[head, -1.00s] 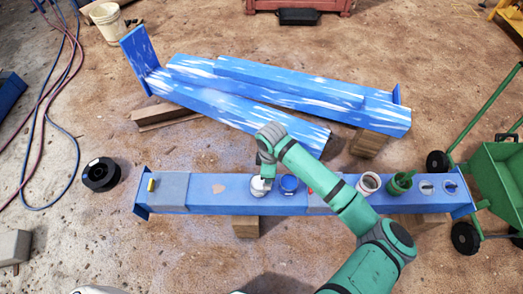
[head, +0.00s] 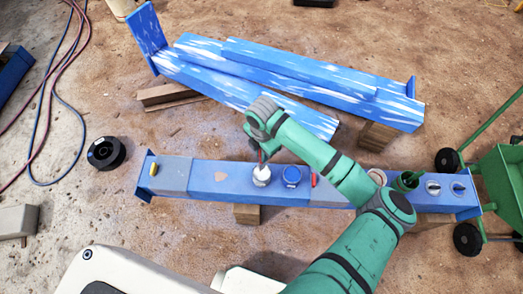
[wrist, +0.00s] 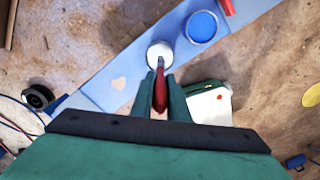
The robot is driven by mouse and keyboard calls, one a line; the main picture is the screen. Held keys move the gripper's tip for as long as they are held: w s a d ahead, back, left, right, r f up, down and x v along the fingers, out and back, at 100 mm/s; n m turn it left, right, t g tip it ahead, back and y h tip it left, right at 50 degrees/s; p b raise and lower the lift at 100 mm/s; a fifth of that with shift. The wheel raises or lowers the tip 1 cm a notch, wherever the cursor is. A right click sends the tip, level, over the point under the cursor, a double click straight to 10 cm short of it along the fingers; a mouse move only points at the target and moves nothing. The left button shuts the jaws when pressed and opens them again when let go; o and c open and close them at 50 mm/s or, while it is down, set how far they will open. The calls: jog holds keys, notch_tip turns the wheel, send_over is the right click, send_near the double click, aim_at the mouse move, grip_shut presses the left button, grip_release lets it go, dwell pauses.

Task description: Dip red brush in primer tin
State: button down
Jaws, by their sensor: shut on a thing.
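My gripper (wrist: 159,84) is shut on the red brush (wrist: 160,95), with the red handle between its two dark green fingers. The brush points away from the wrist, and its lower end overlaps the white primer tin (wrist: 159,52) in the wrist view. In the head view, the red handle (head: 262,158) shows below my gripper (head: 263,148), just over the white tin (head: 261,176), which stands upright on the blue beam (head: 225,178). I cannot tell whether the bristles are inside the tin or above it.
A blue-topped tin (head: 291,175) stands close right of the white tin. A red stick (head: 314,180), a green container (head: 406,181) and round-topped items (head: 433,187) are farther right. A yellow piece (head: 153,169) is at the left end. The patchy blue girder (head: 270,80) lies behind.

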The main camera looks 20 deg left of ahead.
jog(key=shift+f, duration=3.05)
jog(key=shift+r, duration=0.1)
jog(key=shift+r, duration=2)
jog(key=shift+r, duration=2.4)
